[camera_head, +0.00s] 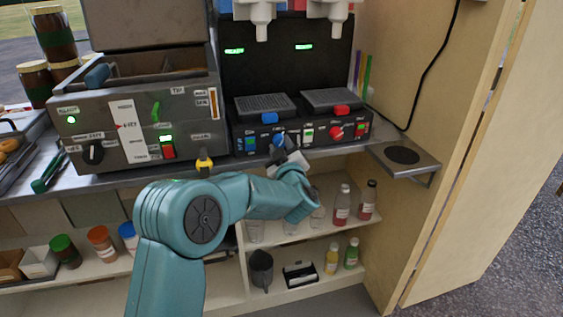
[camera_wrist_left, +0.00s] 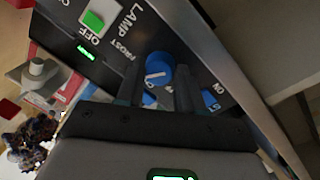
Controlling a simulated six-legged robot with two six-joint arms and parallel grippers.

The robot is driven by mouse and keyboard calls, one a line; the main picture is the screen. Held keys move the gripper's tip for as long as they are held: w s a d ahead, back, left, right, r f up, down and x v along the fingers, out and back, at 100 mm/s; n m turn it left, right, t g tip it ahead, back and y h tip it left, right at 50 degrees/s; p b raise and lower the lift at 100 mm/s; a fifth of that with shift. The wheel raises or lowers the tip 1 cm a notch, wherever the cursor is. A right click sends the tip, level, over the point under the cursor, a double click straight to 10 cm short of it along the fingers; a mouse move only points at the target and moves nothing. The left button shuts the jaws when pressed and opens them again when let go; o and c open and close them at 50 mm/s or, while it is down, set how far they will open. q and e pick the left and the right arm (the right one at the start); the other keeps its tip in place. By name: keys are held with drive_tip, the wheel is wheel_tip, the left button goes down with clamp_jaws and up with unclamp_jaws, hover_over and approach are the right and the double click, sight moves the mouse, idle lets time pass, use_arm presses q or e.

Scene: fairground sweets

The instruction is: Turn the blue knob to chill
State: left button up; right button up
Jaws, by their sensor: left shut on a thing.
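The blue knob (camera_head: 278,138) is on the black front panel of the slush machine, partly hidden by my left gripper (camera_head: 284,150). In the left wrist view the blue knob (camera_wrist_left: 158,67) shows between the two dark fingers of my left gripper (camera_wrist_left: 158,82), with a pale mark on its face. The left gripper is shut on the knob. The word FROST is printed beside it. I cannot read a chill label. My right gripper is in neither view.
A red knob (camera_head: 336,132) and lit switches share the panel. A grey fryer (camera_head: 142,115) stands to the left. A bracket with a round hole (camera_head: 403,155) juts out at the right. Bottles (camera_head: 342,205) and cups stand on the shelf below.

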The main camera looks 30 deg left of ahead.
use_arm(q)
drive_tip(key=n+b, duration=0.4)
drive_tip(key=shift+f+b, duration=0.25)
drive_tip(key=shift+b, duration=0.15)
drive_tip(key=shift+w+r+n+y+b, duration=0.15)
drive_tip(key=shift+n+y+b, duration=0.25)
drive_tip(key=shift+n+b, duration=0.75)
drive_tip(key=shift+r, duration=0.1)
drive_tip(key=o, duration=1)
drive_tip(key=shift+o, duration=0.2)
